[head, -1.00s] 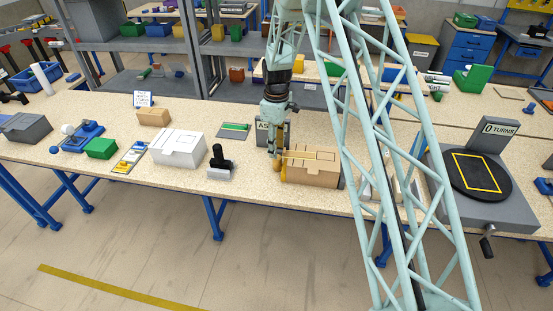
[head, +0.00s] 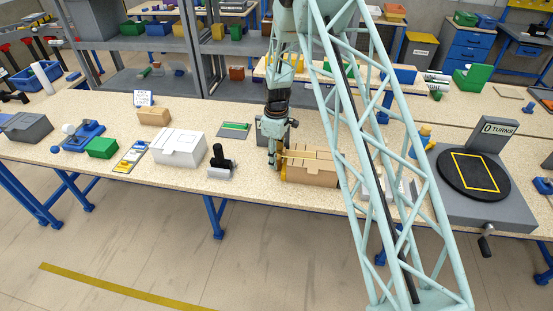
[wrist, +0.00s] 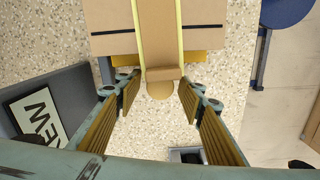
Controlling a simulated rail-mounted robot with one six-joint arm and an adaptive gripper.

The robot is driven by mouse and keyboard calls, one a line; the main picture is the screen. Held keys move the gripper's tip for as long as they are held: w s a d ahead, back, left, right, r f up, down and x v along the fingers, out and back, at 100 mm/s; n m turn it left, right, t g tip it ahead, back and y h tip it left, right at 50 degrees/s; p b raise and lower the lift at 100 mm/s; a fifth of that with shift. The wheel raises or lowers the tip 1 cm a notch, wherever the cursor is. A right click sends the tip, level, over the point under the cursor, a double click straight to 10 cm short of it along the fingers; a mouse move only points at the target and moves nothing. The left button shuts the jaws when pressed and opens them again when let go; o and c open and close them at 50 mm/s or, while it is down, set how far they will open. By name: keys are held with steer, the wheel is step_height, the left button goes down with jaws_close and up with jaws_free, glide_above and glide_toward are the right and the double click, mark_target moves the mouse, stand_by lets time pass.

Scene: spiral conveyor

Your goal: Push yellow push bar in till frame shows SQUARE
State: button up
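A tan box-like frame (head: 315,168) stands on the table, partly behind my lattice arm link. The yellow push bar (head: 283,174) shows as a narrow strip at its left end. In the wrist view a yellow strip (wrist: 196,58) juts from under the frame's near edge (wrist: 100,43), and a tan rounded knob (wrist: 160,91) sticks out at the middle. My gripper (head: 273,164) is at that left end, pointing down. In the wrist view my gripper (wrist: 160,101) has its fingers apart on either side of the knob, with gaps. A sign (wrist: 40,115) shows the letters "EW".
A black-handled block (head: 220,162) and a white box (head: 179,147) stand left of my gripper. A turntable marked "0 TURNS" (head: 468,205) is at the right. Bare tabletop lies between the black-handled block and my gripper.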

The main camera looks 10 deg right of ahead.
steer(key=c, duration=1.2)
steer(key=shift+o, duration=0.2)
steer(key=shift+s+d+b, duration=0.15)
steer(key=shift+d+b, duration=0.15)
steer(key=shift+b, duration=0.5)
steer(key=o, duration=1.2)
steer(key=shift+c, duration=0.2)
steer(key=shift+r, duration=0.15)
